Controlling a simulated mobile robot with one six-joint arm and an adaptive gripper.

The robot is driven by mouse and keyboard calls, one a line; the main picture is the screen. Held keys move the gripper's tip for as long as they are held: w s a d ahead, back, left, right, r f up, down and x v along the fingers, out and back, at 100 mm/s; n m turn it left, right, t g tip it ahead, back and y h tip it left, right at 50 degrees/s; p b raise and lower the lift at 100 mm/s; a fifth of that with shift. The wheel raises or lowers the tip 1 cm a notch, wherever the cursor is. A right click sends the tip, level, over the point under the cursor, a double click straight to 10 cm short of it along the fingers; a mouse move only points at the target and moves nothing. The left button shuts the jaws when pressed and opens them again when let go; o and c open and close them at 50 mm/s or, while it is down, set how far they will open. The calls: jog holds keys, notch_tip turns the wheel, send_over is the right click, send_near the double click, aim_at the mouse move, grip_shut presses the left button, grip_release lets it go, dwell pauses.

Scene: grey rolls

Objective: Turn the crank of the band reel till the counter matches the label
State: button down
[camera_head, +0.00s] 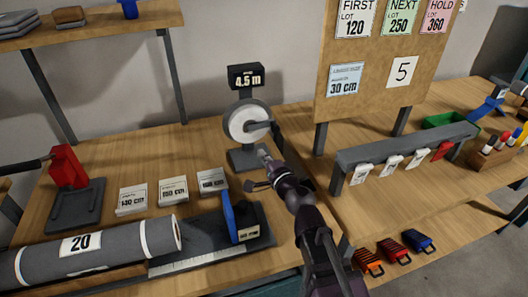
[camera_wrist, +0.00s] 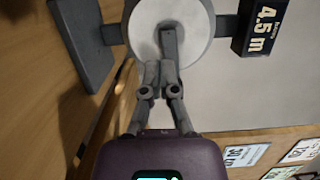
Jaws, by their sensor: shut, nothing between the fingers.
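The band reel (camera_head: 236,125) is a white disc on a dark grey stand at the back of the bench. Its black counter (camera_head: 244,77) above reads 4.5 m; the wrist view shows the counter (camera_wrist: 262,28) sideways. A dark crank (camera_head: 260,127) crosses the disc's right side. In the wrist view the crank bar (camera_wrist: 169,42) reaches down towards my fingertips. My gripper (camera_head: 263,153) is shut and empty, just below and in front of the reel; its fingers (camera_wrist: 160,70) also show in the wrist view. I cannot tell whether they touch the crank.
A board (camera_head: 385,62) right of the reel carries cards: 30 cm, 5, 120, 250 and 360. A grey roll labelled 20 (camera_head: 120,243) lies in front. A rack (camera_head: 405,150) with hanging tags stands to the right.

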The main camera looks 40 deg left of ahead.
jog(key=shift+r, duration=0.1)
jog(key=w+d+r+n+g+h+p, duration=0.2)
jog(key=w+r+n+p, duration=0.4)
jog(key=p, duration=0.6)
jog(key=w+d+r+n+g+h+p, duration=0.1)
jog(key=w+r+n+h+p, duration=0.4)
jog(key=p, duration=0.8)
notch_tip(320, 180, up, 3)
jog(key=w+n, duration=0.1)
jog(key=n, duration=0.2)
jog(key=shift+w+d+g+p, duration=0.15)
jog(key=shift+d+g+p, duration=0.15)
jog(key=shift+d+g, duration=0.1)
jog(key=shift+a+f, duration=0.15)
jog(key=b, duration=0.7)
send_over(273, 121)
jog(key=w+d, duration=0.1)
jog(key=d, duration=0.2)
notch_tip(273, 121, down, 6)
jog(key=shift+s+a+f+b, duration=0.15)
jog(key=shift+s+f+b, duration=0.15)
jog(key=shift+f+b, duration=0.5)
jog(key=shift+s+a+f+b, duration=0.1)
jog(key=shift+s+f+b, duration=0.15)
jog(key=shift+f+b, duration=0.55)
jog(key=shift+f, duration=0.2)
